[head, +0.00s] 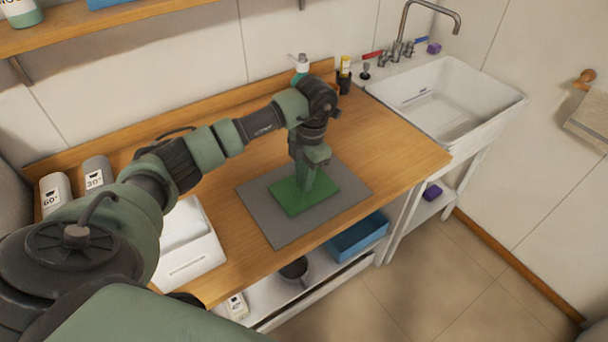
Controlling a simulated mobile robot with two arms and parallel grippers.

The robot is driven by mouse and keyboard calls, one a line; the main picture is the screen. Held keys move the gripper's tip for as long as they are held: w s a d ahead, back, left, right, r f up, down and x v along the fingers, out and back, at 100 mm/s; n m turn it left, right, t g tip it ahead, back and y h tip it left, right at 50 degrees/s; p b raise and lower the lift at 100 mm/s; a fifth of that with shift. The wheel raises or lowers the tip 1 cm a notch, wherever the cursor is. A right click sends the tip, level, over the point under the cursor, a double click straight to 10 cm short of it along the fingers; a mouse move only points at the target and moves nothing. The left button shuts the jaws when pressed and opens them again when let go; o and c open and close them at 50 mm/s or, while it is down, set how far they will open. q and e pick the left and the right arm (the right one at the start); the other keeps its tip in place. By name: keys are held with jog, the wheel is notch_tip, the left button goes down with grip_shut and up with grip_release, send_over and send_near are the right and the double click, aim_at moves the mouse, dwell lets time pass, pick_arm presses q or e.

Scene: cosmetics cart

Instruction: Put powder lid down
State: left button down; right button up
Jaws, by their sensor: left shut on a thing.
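My left gripper (304,188) points straight down over a green mat (325,190), which lies on a larger grey mat (265,215) on the wooden counter. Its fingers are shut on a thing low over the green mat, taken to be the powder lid. The lid itself cannot be made out, as the fingers hide it. Whether it touches the mat cannot be told. My right gripper is not in view.
A white sink (480,105) is at the right. A small dark cup (344,83) and a pump bottle (301,65) stand at the counter's back. A white container (190,260) sits left of the mats. A blue tray (358,237) is on the shelf below. The counter right of the mats is clear.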

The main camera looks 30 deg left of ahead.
pick_arm(q)
jog(key=shift+f, duration=0.15)
jog(key=c, duration=1.3)
grip_release()
jog(key=shift+o, duration=0.2)
